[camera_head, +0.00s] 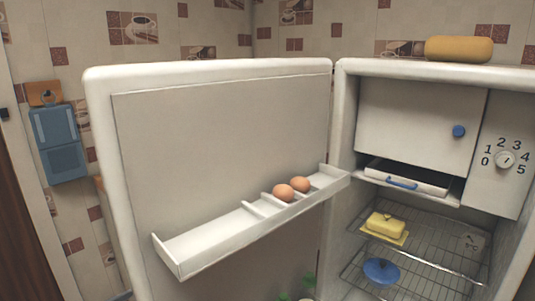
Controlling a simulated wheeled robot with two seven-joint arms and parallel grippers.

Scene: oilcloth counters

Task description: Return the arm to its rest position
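Neither of my grippers nor my arms show in the head view. An open fridge fills most of the view. Its door (220,140) is swung out to the left. The door shelf (205,241) holds two brown eggs (283,192) side by side in its right part.
In the fridge, a yellow butter dish (385,226) and a blue lidded thing (381,270) sit on wire racks. The freezer flap (415,125) is shut. A yellow roll-shaped thing (459,49) lies on top. A blue box (58,143) hangs on the left wall.

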